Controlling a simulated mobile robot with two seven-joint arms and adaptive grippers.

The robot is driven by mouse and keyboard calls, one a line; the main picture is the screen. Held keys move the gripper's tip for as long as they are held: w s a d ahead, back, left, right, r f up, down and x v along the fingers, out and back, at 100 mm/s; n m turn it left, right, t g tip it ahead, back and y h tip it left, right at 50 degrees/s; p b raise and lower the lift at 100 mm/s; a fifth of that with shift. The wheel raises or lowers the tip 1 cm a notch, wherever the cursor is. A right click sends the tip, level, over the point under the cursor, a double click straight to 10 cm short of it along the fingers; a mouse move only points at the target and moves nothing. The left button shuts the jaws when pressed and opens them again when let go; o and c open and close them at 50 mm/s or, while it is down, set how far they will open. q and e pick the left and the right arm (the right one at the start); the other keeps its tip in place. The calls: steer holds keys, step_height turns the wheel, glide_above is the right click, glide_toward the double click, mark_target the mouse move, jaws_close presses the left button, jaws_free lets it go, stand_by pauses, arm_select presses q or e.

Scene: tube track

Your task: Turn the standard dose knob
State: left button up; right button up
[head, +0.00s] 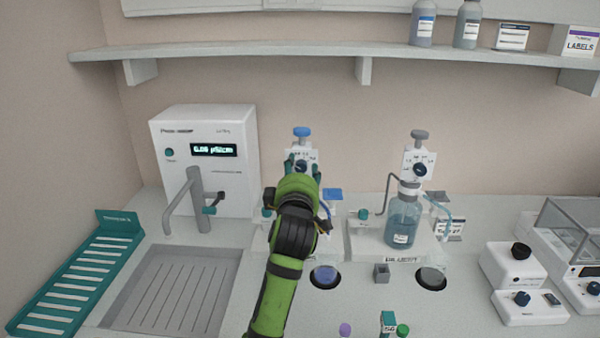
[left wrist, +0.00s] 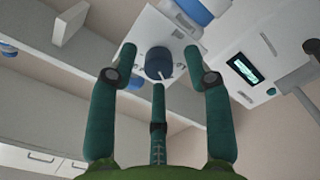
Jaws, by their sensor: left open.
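A dispenser with a blue top cap (head: 302,131) stands left of centre, and its dark blue dose knob (head: 303,168) sits on a white dial face. Its base label is hidden behind my arm, so I cannot read which liquid it holds. My left gripper (head: 303,164) is open in front of this dial. In the left wrist view the knob (left wrist: 158,63) lies between the spread green fingertips of the left gripper (left wrist: 159,65), with gaps visible at both sides. I cannot tell whether any finger touches it. My right gripper is out of view.
A second dispenser with a grey cap (head: 420,135), its own knob (head: 419,170) and a bottle (head: 402,220) stands to the right. A white meter (head: 205,150) with a tap stands left. A shelf (head: 300,50) runs above. Vials (head: 388,322) are at the front.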

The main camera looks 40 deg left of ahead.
arm_select(q)
steer(key=shift+w, duration=0.1)
jaws_close()
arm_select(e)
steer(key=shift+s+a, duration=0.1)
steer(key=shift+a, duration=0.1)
